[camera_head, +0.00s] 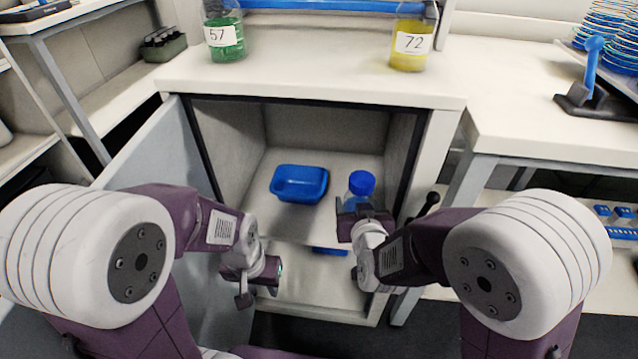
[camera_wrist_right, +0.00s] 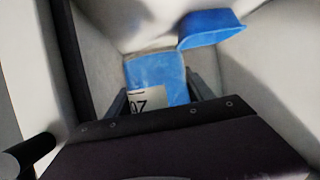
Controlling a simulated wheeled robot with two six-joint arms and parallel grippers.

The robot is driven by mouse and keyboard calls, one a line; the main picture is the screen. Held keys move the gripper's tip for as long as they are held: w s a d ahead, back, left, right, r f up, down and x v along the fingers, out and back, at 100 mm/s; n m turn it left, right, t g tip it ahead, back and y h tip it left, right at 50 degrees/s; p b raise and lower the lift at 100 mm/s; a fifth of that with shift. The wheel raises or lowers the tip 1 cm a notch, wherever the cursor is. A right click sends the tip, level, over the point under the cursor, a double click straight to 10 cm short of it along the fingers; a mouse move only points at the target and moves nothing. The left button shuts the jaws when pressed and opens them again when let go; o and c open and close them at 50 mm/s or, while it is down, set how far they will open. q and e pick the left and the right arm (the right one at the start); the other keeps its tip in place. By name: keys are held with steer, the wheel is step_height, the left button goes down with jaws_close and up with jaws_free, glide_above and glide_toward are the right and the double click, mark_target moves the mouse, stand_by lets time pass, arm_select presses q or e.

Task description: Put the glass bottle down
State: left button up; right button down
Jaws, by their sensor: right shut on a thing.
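The glass bottle (camera_head: 362,184) has a blue cap and is inside the open cabinet, right of a blue tub. In the right wrist view the bottle (camera_wrist_right: 155,72) shows blue, with a white printed label, between the fingers. My right gripper (camera_head: 364,213) is shut on it, reaching in from the front. The gripper hides the bottle's lower part in the head view, so I cannot tell whether its base touches the shelf. My left gripper (camera_head: 259,292) is open and empty, in front of the cabinet at the left.
The blue tub (camera_head: 300,184) sits on the cabinet's upper shelf; it also shows in the right wrist view (camera_wrist_right: 210,28). The cabinet door (camera_head: 150,165) stands open at the left. Bottles with green (camera_head: 226,42) and yellow (camera_head: 411,45) contents stand on top.

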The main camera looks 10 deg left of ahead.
steer(key=b+x, duration=0.2)
steer(key=x, duration=0.2)
steer(key=d+f+b+x, duration=0.1)
steer(key=b+x, duration=0.1)
steer(key=x, duration=0.2)
steer(key=f+b+x, duration=0.1)
steer(key=b+x, duration=0.1)
steer(key=x, duration=0.2)
steer(key=shift+s+d, duration=0.1)
steer(key=shift+d, duration=0.1)
steer(key=shift+w+f, duration=0.15)
steer(key=shift+w, duration=0.25)
step_height(320, 180, down, 4)
steer(key=b, duration=0.3)
steer(key=shift+f+b, duration=0.2)
steer(key=shift+b, duration=0.1)
steer(key=shift+r, duration=0.25)
steer(key=shift+f, duration=0.2)
steer(key=c, duration=0.7)
jaws_free()
steer(key=shift+s, duration=0.1)
